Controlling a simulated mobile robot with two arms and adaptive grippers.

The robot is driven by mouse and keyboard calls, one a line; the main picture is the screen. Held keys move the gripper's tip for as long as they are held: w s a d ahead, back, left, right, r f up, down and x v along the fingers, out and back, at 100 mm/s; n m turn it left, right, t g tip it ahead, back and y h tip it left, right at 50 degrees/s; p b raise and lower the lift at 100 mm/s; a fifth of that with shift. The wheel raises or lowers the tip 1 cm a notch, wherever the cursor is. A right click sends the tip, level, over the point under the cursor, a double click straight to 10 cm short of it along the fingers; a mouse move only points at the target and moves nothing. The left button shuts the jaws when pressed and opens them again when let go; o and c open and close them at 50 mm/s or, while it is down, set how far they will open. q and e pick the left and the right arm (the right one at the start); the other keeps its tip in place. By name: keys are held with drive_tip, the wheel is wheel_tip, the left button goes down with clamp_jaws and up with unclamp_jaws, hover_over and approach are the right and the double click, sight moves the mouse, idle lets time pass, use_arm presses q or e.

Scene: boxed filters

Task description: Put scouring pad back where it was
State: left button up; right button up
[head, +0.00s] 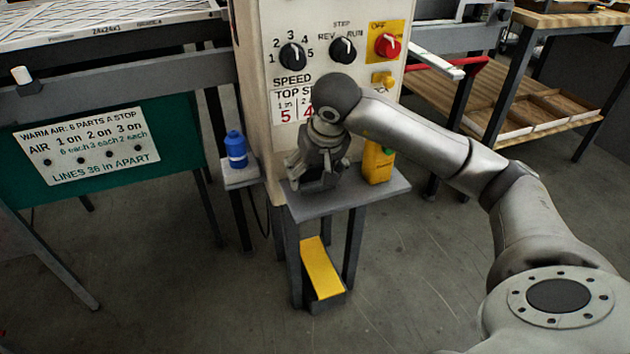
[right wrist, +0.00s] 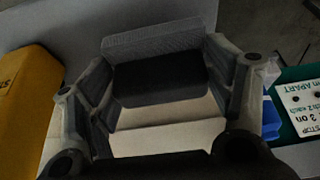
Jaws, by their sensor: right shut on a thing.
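The scouring pad (right wrist: 160,80) is a dark grey block with a lighter grey, rough-looking side. In the right wrist view it sits between the two fingers of my right gripper (head: 318,174), which is shut on it. In the head view the gripper points down over the small grey shelf (head: 345,202) at the front of the machine, and it mostly hides the pad. I cannot tell whether the pad touches the shelf. My left gripper is not in view.
A yellow box (head: 377,163) stands on the shelf, right of the gripper. A blue bottle (head: 236,150) stands on a small ledge to the left. The control panel (head: 320,62) rises just behind. A yellow pedal (head: 320,268) is below. Open floor lies in front.

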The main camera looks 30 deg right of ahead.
wheel_tip(320, 180, down, 2)
drive_tip(key=shift+f, duration=0.15)
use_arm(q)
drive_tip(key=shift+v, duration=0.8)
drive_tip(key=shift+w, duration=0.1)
use_arm(e)
drive_tip(key=shift+f, duration=0.1)
drive_tip(key=o, duration=1.1)
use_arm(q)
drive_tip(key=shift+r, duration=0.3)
use_arm(e)
drive_tip(key=shift+o, duration=0.2)
use_arm(q)
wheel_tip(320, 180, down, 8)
drive_tip(key=p, duration=0.1)
drive_tip(key=shift+p, duration=0.4)
use_arm(e)
drive_tip(key=v, duration=1.2)
